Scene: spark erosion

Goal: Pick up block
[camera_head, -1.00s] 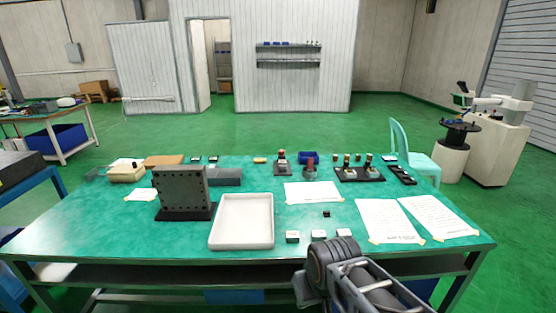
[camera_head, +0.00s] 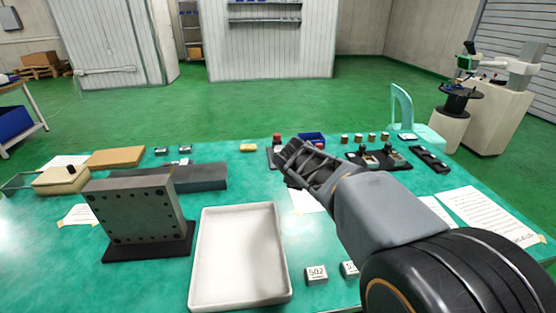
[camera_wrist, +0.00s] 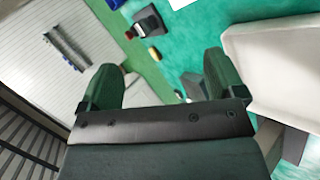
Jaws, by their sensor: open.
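My gripper (camera_head: 290,158) is open and reaches over the table from the right, in front of the back row of items. In the wrist view its two fingers (camera_wrist: 162,72) are apart with nothing between them. A small pale block marked 502 (camera_head: 316,274) sits on the green table right of the white tray. A second pale block (camera_head: 349,270) stands just right of it, partly hidden by my arm. Which block the task means cannot be told. The small dark block seen earlier near the table's middle is not visible in the head view now; my arm covers that area.
The white tray (camera_head: 198,262) lies at front centre. A dark upright plate (camera_head: 135,208) stands left of it, with a grey bar (camera_head: 200,177) behind. Dark holders (camera_head: 378,158) and a blue bin (camera_head: 312,139) are at the back. Papers (camera_head: 488,214) lie right.

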